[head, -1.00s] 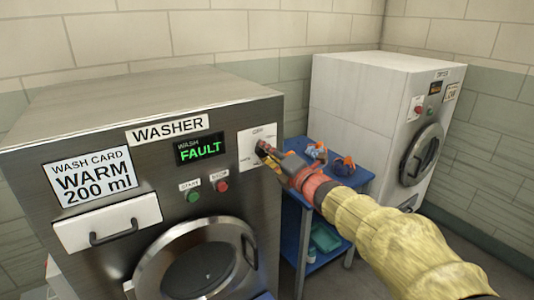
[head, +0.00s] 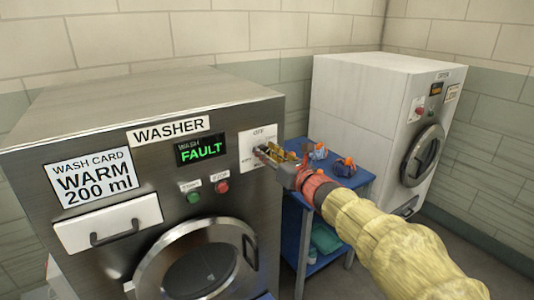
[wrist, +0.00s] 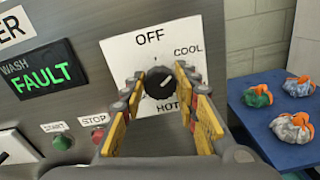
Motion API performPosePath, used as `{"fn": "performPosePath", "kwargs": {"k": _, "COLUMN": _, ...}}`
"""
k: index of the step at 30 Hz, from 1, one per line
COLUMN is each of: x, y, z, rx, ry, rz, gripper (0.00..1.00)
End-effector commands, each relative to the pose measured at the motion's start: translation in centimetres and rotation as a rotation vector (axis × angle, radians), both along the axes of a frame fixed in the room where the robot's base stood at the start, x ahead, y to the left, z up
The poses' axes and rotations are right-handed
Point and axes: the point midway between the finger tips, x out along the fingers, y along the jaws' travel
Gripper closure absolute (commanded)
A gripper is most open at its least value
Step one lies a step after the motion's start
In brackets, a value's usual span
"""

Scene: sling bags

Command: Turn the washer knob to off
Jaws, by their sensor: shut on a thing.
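The washer (head: 110,115) is a steel front-loader at the left, and its display (head: 201,149) reads WASH FAULT in green. Its black round knob (wrist: 158,83) sits on a white dial plate (wrist: 120,50). OFF is at the top, COOL at the upper right and HOT below; the left label is hidden behind a finger. The knob's white pointer mark slants to the upper right, toward COOL. My gripper (wrist: 160,82) has its yellow-padded fingers on either side of the knob, shut on it. In the head view my gripper (head: 262,151) reaches the dial plate from the right.
Green START (head: 193,197) and red STOP (head: 222,186) buttons are left of the dial. A blue table (head: 362,185) holds several orange-tied bags (wrist: 292,128) at the right. A white dryer (head: 350,100) stands behind it. The washer door (head: 160,265) is below.

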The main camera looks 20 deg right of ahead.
Motion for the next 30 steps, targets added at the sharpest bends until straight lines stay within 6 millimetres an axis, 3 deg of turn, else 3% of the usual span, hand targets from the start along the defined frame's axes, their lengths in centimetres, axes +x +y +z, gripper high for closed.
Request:
{"fn": "performPosePath", "kwargs": {"k": 18, "x": -0.09, "y": 0.27, "z": -0.28, "rx": -0.553, "ry": -0.177, "rz": 0.0, "gripper": 0.95}}
{"fn": "performPosePath", "kwargs": {"k": 30, "x": -0.12, "y": 0.37, "z": -0.37, "rx": -0.832, "ry": -0.266, "rz": 0.0, "gripper": 0.95}}
